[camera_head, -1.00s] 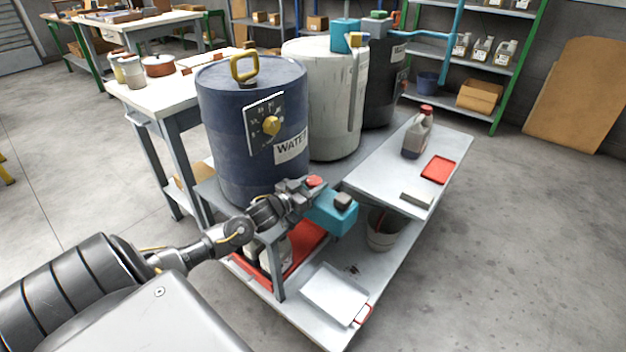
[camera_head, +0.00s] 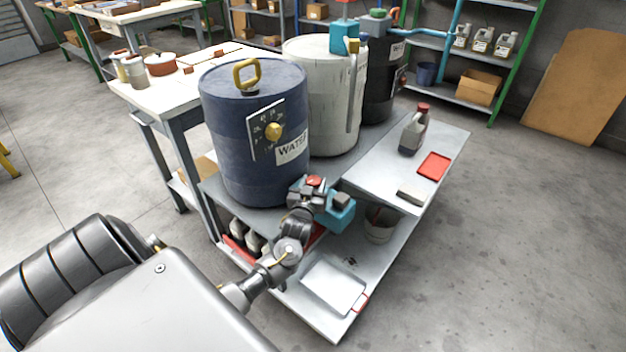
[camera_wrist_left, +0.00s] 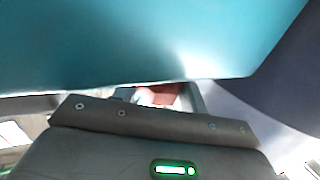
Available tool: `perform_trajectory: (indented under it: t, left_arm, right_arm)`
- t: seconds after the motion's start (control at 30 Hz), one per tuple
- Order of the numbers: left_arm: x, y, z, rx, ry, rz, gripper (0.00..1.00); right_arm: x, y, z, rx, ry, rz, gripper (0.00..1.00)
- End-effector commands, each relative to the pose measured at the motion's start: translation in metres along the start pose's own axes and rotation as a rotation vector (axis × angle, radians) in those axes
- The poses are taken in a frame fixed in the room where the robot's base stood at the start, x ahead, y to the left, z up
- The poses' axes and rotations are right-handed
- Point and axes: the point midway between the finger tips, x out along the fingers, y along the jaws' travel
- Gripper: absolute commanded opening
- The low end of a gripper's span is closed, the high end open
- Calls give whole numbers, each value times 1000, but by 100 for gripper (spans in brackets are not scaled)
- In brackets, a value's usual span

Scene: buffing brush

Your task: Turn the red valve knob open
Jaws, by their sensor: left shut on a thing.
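The red valve knob (camera_head: 314,181) shows as a small red patch at the front edge of the cart, beside a teal block (camera_head: 338,213) with a dark cap. My left gripper (camera_head: 307,192) is at the knob, in front of the blue drum, and is shut on it. The fingertips and most of the knob are hidden by the gripper. In the left wrist view the teal surface (camera_wrist_left: 140,45) fills the top, close above the dark gripper edge. My right gripper is not in view.
A blue WATER drum (camera_head: 235,140) with a yellow dial stands just behind the gripper. A white drum (camera_head: 335,110) and a jug (camera_head: 413,135) are further back. A bucket (camera_head: 380,226) and white tray (camera_head: 330,287) are on the lower shelf. The floor at right is clear.

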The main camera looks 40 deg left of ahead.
Motion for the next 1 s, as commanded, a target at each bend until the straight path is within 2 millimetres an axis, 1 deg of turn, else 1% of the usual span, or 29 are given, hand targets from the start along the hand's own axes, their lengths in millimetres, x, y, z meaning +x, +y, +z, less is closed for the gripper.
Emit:
perform_trajectory:
  t: [0.3,0.83,0.87,1.0]
  left_arm:
    - [0,1,0,0,1,-109,20]
    - [0,1,0,0,2,-127,20]
    - [0,1,0,0,2,-127,46]
    - [0,0,0,0,2,-127,64]
  right_arm:
    - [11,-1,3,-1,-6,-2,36]
    - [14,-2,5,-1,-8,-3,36]
    - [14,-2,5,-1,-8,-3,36]
    - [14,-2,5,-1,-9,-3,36]
